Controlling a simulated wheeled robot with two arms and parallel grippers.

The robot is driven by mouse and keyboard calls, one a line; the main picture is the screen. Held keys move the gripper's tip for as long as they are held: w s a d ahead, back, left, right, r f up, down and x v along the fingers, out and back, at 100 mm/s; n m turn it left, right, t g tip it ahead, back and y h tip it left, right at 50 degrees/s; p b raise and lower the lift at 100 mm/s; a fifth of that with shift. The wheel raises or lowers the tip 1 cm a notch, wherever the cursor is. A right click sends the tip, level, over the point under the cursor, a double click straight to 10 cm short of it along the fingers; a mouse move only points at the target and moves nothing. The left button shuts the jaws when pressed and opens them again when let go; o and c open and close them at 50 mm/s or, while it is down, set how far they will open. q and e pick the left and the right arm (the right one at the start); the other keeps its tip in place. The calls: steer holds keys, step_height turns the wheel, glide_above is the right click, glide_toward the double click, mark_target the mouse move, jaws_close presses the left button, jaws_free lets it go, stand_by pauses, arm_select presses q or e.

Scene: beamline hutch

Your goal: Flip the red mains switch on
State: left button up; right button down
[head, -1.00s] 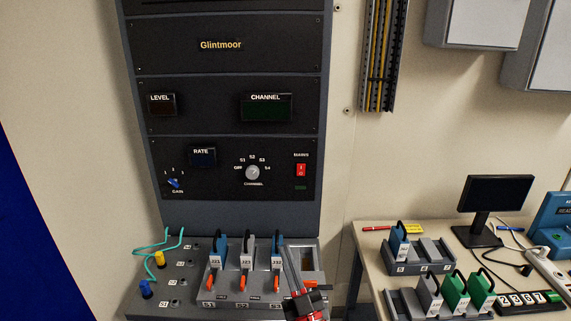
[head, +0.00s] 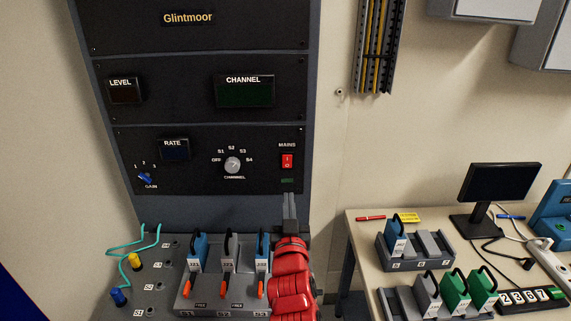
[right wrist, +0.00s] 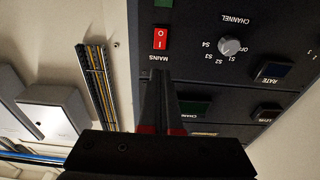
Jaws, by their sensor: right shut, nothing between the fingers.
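The red mains switch (head: 287,161) sits under the MAINS label at the right of the lowest black panel in the head view. A small dark green indicator window (head: 287,181) is below it. The switch also shows in the right wrist view (right wrist: 160,38), where the picture is upside down. My right gripper (head: 289,198) is shut and empty, its fingertips pointing up just below the switch in the head view. In the right wrist view its closed fingers (right wrist: 159,74) point toward the switch; whether they touch the panel I cannot tell. My left gripper is not in view.
The panel also carries a channel knob (head: 232,164) and a blue gain switch (head: 145,178). Below stand several handled modules, including a blue one (head: 262,252), close beside my right arm. A desk (head: 361,236) with a monitor (head: 500,182) stands to the right.

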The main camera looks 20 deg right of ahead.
mark_target(287, 158)
steer(key=p+x, duration=0.6)
steer(key=x, duration=0.7)
steer(key=shift+w+r, duration=0.15)
steer(key=shift+w+d, duration=0.15)
steer(key=shift+w, duration=0.25)
steer(key=shift+p, duration=0.45)
steer(key=shift+w, duration=0.15)
